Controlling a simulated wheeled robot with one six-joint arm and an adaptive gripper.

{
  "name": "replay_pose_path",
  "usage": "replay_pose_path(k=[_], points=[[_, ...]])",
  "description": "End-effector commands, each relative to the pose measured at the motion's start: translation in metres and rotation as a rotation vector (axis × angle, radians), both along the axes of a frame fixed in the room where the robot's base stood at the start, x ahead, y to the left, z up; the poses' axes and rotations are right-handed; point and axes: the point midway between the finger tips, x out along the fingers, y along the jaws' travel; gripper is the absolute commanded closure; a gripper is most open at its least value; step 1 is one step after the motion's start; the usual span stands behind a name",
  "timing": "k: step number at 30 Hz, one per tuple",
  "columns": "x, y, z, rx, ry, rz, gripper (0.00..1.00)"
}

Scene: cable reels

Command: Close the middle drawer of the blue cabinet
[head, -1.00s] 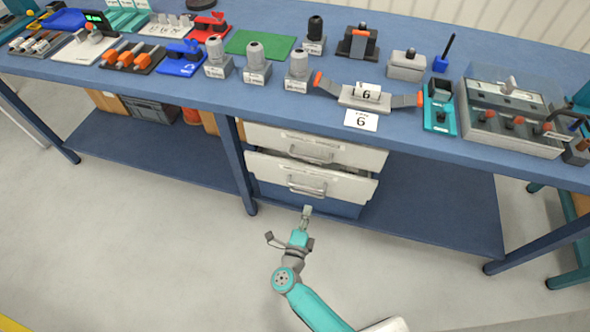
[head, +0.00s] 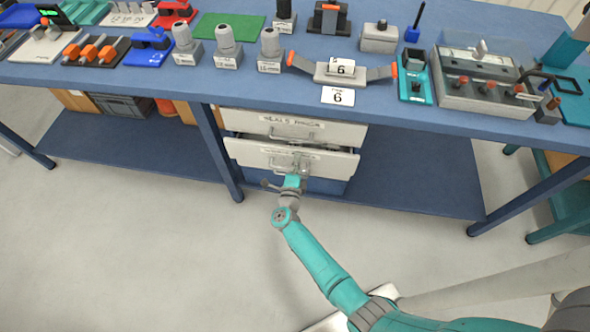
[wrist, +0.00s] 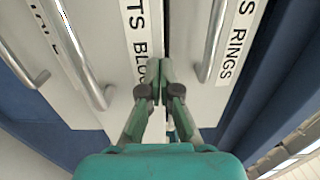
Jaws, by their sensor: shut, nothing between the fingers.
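The blue cabinet (head: 325,186) stands under the workbench. Its middle drawer (head: 243,155) has a white front with a bar handle and juts out below the top drawer (head: 240,122), with a dark gap between them. My gripper (head: 297,172) is at the middle drawer's front, covering part of its handle area. In the wrist view, my gripper (wrist: 160,75) is shut and empty, its tips over the middle drawer's front (wrist: 143,45), near its label and upper edge. I cannot tell whether they touch. The top drawer, labelled with "RINGS", shows at right (wrist: 205,90).
The blue workbench (head: 300,90) overhangs the drawers and carries several fixtures and parts. A table leg (head: 218,155) stands just left of the cabinet. A lower shelf (head: 420,180) extends to the right. The grey floor in front is clear.

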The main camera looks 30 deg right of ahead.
Motion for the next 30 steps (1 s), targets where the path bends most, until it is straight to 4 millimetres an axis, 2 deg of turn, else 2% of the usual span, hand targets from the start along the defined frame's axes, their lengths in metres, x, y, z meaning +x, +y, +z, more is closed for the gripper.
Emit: replay_pose_path(k=[4,16,23,30], points=[[0.006,-0.005,0.000,-0.001,0.001,-0.001,1.00],[0.008,-0.006,0.000,0.000,0.000,-0.001,1.00],[0.027,-0.020,0.001,-0.001,-0.001,-0.002,1.00],[0.028,-0.020,0.000,-0.001,0.001,0.000,1.00]])
